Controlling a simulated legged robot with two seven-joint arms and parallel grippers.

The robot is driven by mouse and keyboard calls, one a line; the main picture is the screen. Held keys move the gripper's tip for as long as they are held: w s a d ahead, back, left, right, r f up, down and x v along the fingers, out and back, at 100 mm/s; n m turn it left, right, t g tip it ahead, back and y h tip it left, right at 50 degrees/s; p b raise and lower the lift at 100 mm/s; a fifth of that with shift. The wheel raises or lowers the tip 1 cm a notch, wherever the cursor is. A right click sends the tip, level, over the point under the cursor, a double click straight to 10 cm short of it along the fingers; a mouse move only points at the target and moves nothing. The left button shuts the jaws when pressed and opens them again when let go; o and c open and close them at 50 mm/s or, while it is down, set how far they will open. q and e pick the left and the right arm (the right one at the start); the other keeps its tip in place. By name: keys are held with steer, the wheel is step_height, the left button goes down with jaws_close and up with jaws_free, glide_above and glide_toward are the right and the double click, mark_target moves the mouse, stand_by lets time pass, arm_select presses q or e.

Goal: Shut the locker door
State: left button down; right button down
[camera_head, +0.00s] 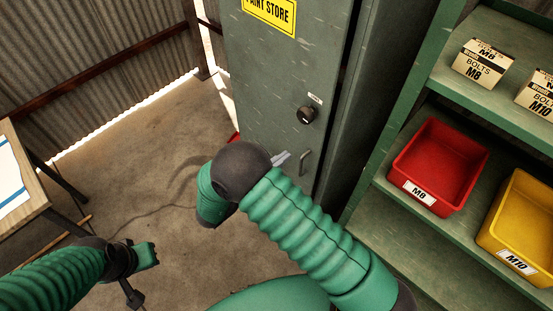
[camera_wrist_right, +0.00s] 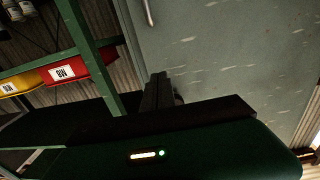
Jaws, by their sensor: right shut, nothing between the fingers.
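The right wrist view shows the fingers (camera_wrist_right: 158,90) against the pale door surface (camera_wrist_right: 215,60), with the handle (camera_wrist_right: 148,12) above.
A green shelf unit (camera_head: 405,90) stands right of the locker with a red bin (camera_head: 437,165), a yellow bin (camera_head: 520,225) and bolt boxes (camera_head: 483,63). A wooden table (camera_head: 30,170) is at left. The concrete floor (camera_head: 135,150) between is mostly clear.

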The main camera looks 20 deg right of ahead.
mark_target(312, 134)
steer(key=x, duration=0.8)
steer(key=shift+w+d, duration=0.25)
steer(key=shift+d, duration=0.05)
steer(key=shift+w+d, duration=0.1)
steer(key=shift+d, duration=0.25)
arm_select(q)
steer(key=shift+w+a+f, duration=0.1)
steer(key=shift+w+f, duration=0.05)
arm_select(e)
steer(key=shift+d, duration=0.15)
steer(key=shift+d, duration=0.1)
steer(key=x, duration=0.2)
steer(key=shift+w+d, duration=0.15)
steer(key=shift+d, duration=0.15)
steer(key=shift+d+r, duration=0.15)
steer(key=shift+d, duration=0.1)
steer(key=shift+a+r, duration=0.1)
steer(key=shift+a, duration=0.05)
arm_select(q)
steer(key=shift+a+f, duration=0.1)
steer(key=shift+a, duration=0.55)
arm_select(e)
steer(key=shift+w, duration=0.1)
